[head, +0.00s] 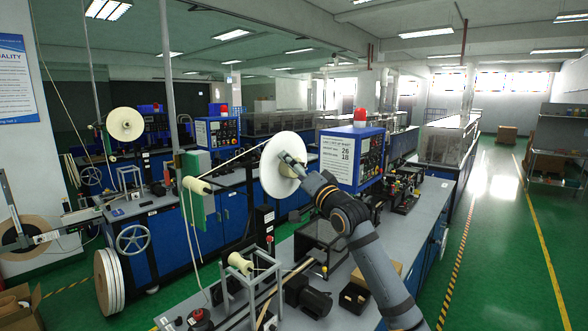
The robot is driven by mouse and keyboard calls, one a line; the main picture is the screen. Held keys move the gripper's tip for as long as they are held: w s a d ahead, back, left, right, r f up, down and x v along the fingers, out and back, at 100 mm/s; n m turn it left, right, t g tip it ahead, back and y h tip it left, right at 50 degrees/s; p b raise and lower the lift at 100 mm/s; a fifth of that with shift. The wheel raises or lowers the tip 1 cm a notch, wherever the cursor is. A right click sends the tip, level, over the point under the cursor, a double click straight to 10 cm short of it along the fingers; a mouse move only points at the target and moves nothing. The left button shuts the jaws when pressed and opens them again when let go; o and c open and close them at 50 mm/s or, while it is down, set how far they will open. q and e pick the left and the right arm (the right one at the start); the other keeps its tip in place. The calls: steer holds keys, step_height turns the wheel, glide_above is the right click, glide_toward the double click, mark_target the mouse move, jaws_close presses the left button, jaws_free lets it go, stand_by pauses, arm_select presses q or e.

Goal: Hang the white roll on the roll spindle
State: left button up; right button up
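The white roll (271,177) is a large thin disc in the middle of the head view, raised above the bench with its face turned toward my arm. My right gripper (291,160) comes in from the lower right, and its grey fingers are at the middle of the disc; it appears shut on the roll's hub. A thin pale line runs from the disc's upper left down to a cream spool (197,186) by a green panel. The roll spindle cannot be clearly made out; the disc may hide it. My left gripper is not in view.
A blue control cabinet (352,157) with a red lamp stands just right of the roll. A black motor (308,297) and a frame with another cream spool (240,263) stand on the bench below. A similar white roll (125,124) hangs farther back left. The right aisle is clear.

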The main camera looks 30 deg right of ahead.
steer(key=shift+f, duration=0.15)
steer(key=shift+s+d+f, duration=0.1)
steer(key=shift+s, duration=0.25)
steer(key=v, duration=0.6)
steer(key=shift+s, duration=0.35)
